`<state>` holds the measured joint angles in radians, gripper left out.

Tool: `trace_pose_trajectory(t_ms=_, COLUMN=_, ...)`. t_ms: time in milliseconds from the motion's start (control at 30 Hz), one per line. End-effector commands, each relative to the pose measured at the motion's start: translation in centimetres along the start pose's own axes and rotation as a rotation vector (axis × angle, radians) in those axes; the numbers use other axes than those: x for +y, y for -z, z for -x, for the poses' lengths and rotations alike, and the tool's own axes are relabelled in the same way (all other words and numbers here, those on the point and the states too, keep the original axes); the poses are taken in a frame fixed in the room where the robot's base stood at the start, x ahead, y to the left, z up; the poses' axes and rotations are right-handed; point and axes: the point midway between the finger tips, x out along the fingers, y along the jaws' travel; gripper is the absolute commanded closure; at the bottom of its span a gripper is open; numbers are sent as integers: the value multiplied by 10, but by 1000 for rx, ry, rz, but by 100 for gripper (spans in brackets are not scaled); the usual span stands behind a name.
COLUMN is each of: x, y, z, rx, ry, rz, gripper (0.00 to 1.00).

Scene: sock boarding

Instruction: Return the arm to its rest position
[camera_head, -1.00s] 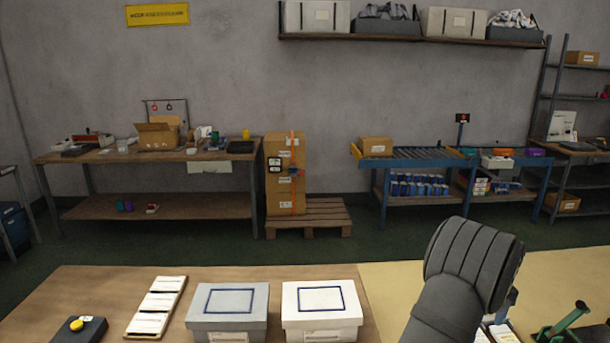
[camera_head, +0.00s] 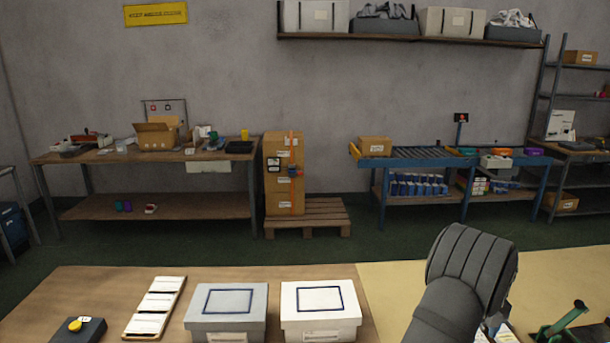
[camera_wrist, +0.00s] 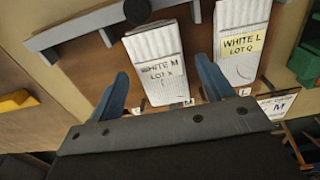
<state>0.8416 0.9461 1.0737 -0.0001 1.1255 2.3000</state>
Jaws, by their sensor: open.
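My arm (camera_head: 460,275) rises at the lower right of the head view, over the near table; its fingertips are hidden there. In the wrist view my gripper (camera_wrist: 162,80) is open, its two blue fingers wide apart with nothing held between them. Beyond the fingers lie a white ribbed pack marked "WHITE M LOT X" (camera_wrist: 160,72) and another marked "WHITE L LOT Q" (camera_wrist: 240,45). I cannot tell whether the fingers touch anything.
A grey lidded box (camera_head: 227,310) and a white lidded box (camera_head: 320,308) stand on the near table, left of my arm. A white-slotted tray (camera_head: 155,308) and a dark button box (camera_head: 80,328) lie further left. A green tool (camera_head: 565,318) stands at the right.

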Motion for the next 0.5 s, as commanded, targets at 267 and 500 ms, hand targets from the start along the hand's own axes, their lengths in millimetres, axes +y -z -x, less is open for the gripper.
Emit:
trace_pose_trajectory(t_ms=267, x=-6, y=25, z=47, rx=-3, ry=3, rz=-3, gripper=26)
trace_pose_trajectory(t_ms=500, x=-15, y=66, z=72, rx=-4, ry=4, rz=-3, gripper=26)
